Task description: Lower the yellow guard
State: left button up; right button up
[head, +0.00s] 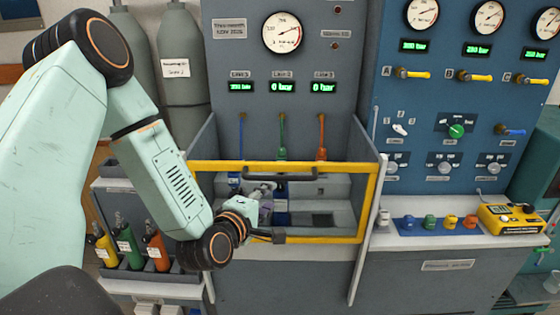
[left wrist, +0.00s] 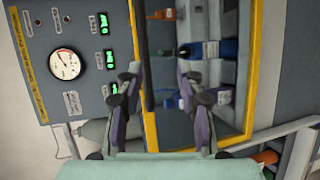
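The yellow guard (head: 371,205) is a rectangular frame in front of the recessed bay of the middle bench, between grey side panels. A dark handle (head: 280,174) runs along its top bar. In the left wrist view the guard's yellow bar (left wrist: 138,25) and the dark handle (left wrist: 148,60) run up the picture. My left gripper (head: 264,192) is in front of the guard, below the handle in the head view. Its two fingers (left wrist: 160,82) are apart, with the handle showing between them. I cannot tell whether they touch it. My right gripper is not in view.
Gas bottles (head: 127,245) stand in a rack at the left. A gauge panel (head: 283,75) rises behind the bay. A blue control panel (head: 455,140) and a yellow meter (head: 510,218) are at the right. Coloured fittings (head: 436,222) sit beside the meter.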

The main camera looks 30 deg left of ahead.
aim_at(278, 179)
pick_arm(q)
jog(key=shift+n, duration=0.4)
jog(key=w, duration=0.2)
jog(key=w+a, duration=0.1)
jog(key=w, duration=0.5)
jog(key=shift+w+a+r, duration=0.15)
jog(key=shift+w+a, duration=0.05)
jog(key=shift+a, duration=0.2)
jog(key=shift+s+d+r, duration=0.1)
jog(key=c, duration=0.5)
grip_shut()
